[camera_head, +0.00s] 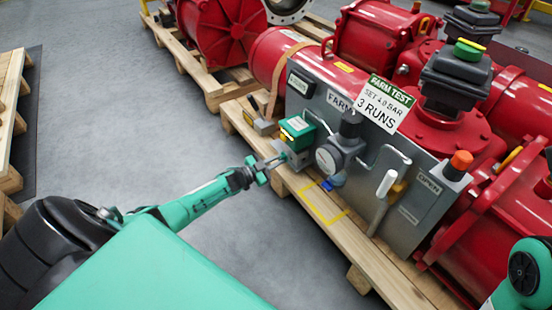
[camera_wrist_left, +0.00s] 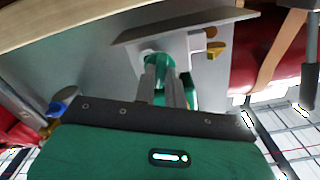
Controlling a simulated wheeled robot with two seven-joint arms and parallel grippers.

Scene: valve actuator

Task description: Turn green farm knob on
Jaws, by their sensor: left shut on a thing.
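The green farm knob unit (camera_head: 298,130) is a small green block with a yellow mark on the left end of the grey panel. My left gripper (camera_head: 279,160) reaches it from the front left, at its lower front. In the left wrist view the fingers (camera_wrist_left: 168,82) are closed together on a green part of the knob (camera_wrist_left: 155,58), against a grey plate. The fingers and the tilted view partly hide the knob, so I cannot tell its turned position. My right gripper is out of view; only a piece of my right arm shows at the lower right.
A wooden pallet (camera_head: 365,250) lies beneath. The grey floor (camera_head: 110,110) at left is clear.

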